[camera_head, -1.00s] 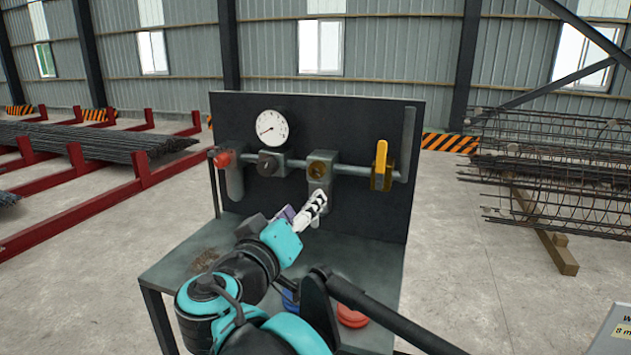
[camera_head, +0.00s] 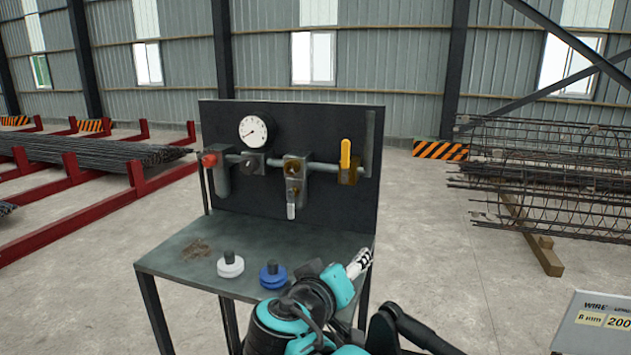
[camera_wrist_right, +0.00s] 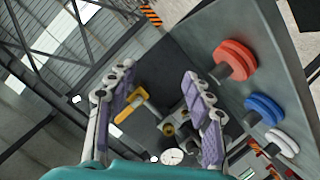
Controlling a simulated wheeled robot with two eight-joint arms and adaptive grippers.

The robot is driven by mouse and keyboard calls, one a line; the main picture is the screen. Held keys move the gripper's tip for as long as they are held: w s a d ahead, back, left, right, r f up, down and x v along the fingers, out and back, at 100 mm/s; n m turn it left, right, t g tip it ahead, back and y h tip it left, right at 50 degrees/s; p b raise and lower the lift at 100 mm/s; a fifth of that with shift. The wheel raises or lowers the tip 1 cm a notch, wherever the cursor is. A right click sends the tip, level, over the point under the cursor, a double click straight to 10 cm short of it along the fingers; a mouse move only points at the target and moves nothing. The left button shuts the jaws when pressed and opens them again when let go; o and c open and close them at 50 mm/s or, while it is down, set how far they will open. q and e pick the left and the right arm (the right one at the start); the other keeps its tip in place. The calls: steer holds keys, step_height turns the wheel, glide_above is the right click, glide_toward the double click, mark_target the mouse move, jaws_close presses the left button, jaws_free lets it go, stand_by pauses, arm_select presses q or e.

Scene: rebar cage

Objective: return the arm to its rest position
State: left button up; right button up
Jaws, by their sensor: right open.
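My right arm comes in from the bottom of the head view. Its gripper (camera_head: 360,262) is at the right front part of the grey bench, in front of and below the pipe panel, and touches nothing that I can see. In the right wrist view the two purple-padded fingers (camera_wrist_right: 160,100) are spread apart with nothing between them. The panel (camera_head: 330,205) carries a gauge (camera_head: 253,131), a red knob (camera_head: 209,160), a brass valve (camera_head: 292,168) with a hanging lever, and a yellow handle (camera_head: 345,154). My left gripper is not in view.
On the bench (camera_head: 195,262) stand a white disc (camera_head: 230,267) and a blue disc (camera_head: 272,277) with dark knobs. A red disc (camera_wrist_right: 235,59) shows in the wrist view. A rebar cage (camera_head: 560,165) is at the right, a sign (camera_head: 600,322) at the lower right. Floor between is clear.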

steer(key=s+d+f+m+g+y, duration=0.1)
steer(key=s+d+f+g, duration=0.15)
steer(key=d+f, duration=0.35)
steer(key=s+d+f+g, duration=0.2)
steer(key=s+d+f, duration=0.25)
steer(key=f, duration=0.45)
steer(key=s+d+f+m+g+y, duration=0.1)
steer(key=s+f+y, duration=0.1)
steer(key=s+f, duration=0.4)
steer(key=s+d+f+m+g+y, duration=0.1)
steer(key=s+f+y, duration=0.25)
steer(key=f, duration=0.45)
arm_select(q)
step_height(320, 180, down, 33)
steer(key=b, duration=3.3)
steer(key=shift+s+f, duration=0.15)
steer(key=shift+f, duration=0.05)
arm_select(e)
step_height(320, 180, down, 34)
steer(key=shift+r, duration=0.25)
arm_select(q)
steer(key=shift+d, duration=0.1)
arm_select(e)
steer(key=shift+h, duration=0.25)
